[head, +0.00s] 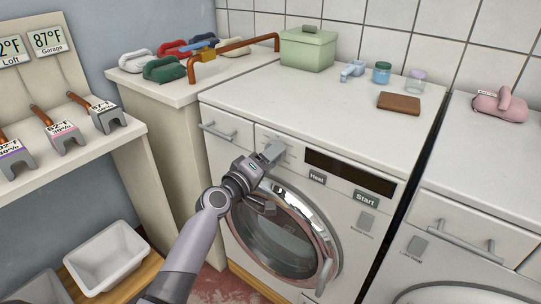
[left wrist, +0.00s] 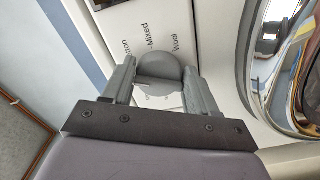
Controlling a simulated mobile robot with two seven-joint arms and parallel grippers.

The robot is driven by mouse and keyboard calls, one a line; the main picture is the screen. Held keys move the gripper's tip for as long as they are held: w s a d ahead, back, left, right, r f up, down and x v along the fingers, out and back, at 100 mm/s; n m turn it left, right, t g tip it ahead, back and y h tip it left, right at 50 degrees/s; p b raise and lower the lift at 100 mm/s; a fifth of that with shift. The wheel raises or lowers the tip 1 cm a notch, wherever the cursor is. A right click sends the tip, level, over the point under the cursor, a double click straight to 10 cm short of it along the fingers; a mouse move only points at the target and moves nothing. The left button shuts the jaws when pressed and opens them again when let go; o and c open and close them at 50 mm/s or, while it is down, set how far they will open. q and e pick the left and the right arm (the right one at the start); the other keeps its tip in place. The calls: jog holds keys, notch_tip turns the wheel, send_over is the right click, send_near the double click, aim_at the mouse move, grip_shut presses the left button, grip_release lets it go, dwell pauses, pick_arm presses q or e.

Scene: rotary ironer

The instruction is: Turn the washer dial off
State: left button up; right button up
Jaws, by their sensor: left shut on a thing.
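The washer (head: 310,215) is white, with a round chrome-rimmed door (head: 285,235) on its front. Its grey round dial (left wrist: 160,70) shows in the left wrist view, with a raised bar across its face. My left gripper (head: 268,155) is at the upper left of the washer front, and its two fingers are shut on the dial from either side. In the head view the gripper largely hides the dial. Partly hidden labels above the dial read something like Cotton, Mixed and Wool; I cannot see an Off label. My right gripper is in neither view.
The washer front has a dark display (head: 350,173), a Heat button (head: 317,177) and a Start button (head: 366,199). A green box (head: 308,50) and a brown block (head: 399,103) are on top. A second white machine (head: 470,225) stands at right.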

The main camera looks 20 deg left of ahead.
pick_arm(q)
jog(key=shift+r+n+p, duration=0.15)
jog(key=shift+n+p, duration=0.5)
jog(key=shift+n, duration=1.75)
jog(key=o, duration=1)
jog(key=shift+s, duration=0.1)
jog(key=shift+v, duration=3.45)
